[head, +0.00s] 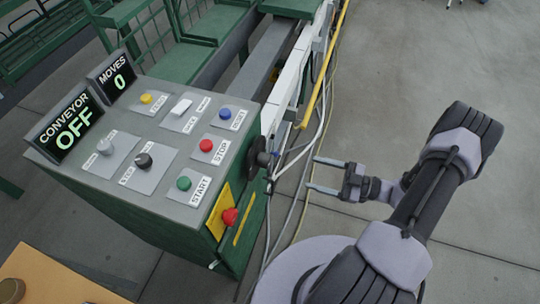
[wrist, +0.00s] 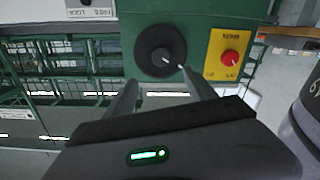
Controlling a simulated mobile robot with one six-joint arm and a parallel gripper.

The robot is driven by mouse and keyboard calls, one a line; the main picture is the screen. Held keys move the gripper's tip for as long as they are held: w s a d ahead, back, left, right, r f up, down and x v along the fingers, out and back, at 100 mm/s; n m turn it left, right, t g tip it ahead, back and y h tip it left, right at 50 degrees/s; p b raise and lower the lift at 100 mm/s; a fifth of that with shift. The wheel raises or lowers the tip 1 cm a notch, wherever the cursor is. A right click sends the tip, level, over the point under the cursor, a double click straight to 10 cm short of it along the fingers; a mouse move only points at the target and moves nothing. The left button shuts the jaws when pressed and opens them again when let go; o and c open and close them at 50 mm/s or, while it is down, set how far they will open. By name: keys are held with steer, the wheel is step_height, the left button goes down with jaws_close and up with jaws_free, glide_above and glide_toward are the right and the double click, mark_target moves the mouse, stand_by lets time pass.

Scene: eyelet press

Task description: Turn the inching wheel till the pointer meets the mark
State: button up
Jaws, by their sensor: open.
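The black inching wheel (head: 262,158) sits on the right side of the green control box, seen nearly edge-on in the head view. In the wrist view the wheel (wrist: 160,51) faces me as a dark disc with a raised hub. A small light pointer shows on the hub, and a pale mark shows near the lower right rim; the two look apart. My gripper (head: 312,174) is open and empty, a short way to the right of the wheel. Its two fingers (wrist: 157,95) point at the wheel in the wrist view without touching it.
A red button on a yellow plate (head: 219,212) is close to the wheel; it also shows in the wrist view (wrist: 231,57). Labelled buttons and knobs cover the panel top (head: 167,165). Displays read CONVEYOR OFF (head: 72,130) and MOVES 0 (head: 119,80). Cables run beside the box; open floor lies right.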

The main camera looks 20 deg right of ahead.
mark_target(270, 161)
steer(key=b+x, duration=0.3)
steer(key=x, duration=1.2)
steer(key=shift+s+a+f, duration=0.1)
steer(key=shift+s, duration=0.05)
jaws_close()
